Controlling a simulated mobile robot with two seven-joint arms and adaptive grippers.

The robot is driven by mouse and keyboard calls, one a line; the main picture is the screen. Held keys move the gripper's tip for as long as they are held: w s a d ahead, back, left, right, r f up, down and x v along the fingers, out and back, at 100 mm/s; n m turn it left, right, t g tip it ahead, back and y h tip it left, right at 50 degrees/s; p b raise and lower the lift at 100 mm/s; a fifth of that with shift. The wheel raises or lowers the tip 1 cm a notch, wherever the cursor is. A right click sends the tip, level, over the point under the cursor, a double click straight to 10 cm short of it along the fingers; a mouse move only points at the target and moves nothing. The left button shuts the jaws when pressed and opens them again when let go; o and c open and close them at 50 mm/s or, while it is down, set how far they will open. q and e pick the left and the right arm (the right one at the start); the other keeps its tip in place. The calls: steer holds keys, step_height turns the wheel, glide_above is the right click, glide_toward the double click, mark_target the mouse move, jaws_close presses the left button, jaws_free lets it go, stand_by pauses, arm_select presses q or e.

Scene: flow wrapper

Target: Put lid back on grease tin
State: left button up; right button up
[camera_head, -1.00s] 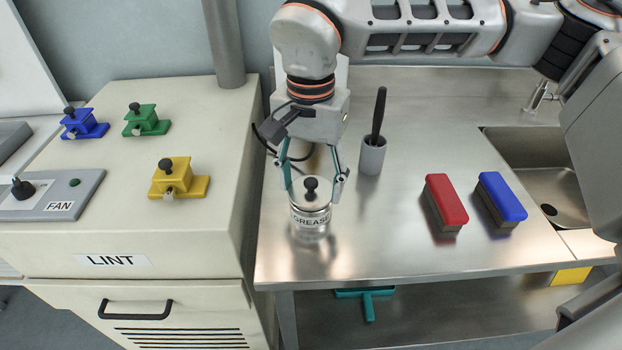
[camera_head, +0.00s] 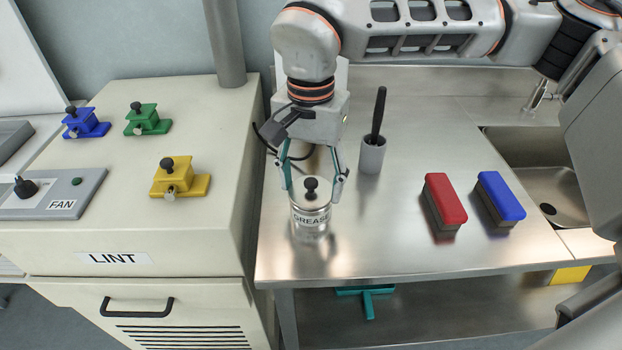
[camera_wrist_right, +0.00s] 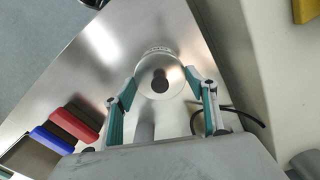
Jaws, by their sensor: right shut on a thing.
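The grease tin (camera_head: 311,222) stands upright near the left end of the steel bench, its GREASE label facing the head camera. The lid (camera_head: 311,190), with a black knob on top, sits on the tin's mouth; whether it is fully seated I cannot tell. My right gripper (camera_head: 313,188) reaches down from behind with its teal fingers on either side of the lid, shut on it. In the right wrist view the lid (camera_wrist_right: 160,70) shows from above, between the fingertips. My left gripper is not in view.
A grey cup with a black-handled brush (camera_head: 372,152) stands close behind and right of the tin. Red (camera_head: 445,200) and blue (camera_head: 500,198) brushes lie further right, before the sink (camera_head: 550,190). The cream LINT cabinet (camera_head: 150,235) rises at left. The bench front is clear.

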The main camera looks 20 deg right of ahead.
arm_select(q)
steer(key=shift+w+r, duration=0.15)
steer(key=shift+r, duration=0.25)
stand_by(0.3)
arm_select(e)
steer(key=o, duration=1.6)
steer(key=shift+c, duration=0.2)
steer(key=shift+r+p, duration=2.95)
steer(key=shift+r, duration=0.55)
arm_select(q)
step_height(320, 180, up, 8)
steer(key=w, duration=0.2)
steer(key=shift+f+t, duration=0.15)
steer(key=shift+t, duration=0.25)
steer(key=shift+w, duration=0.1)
arm_select(e)
jaws_close()
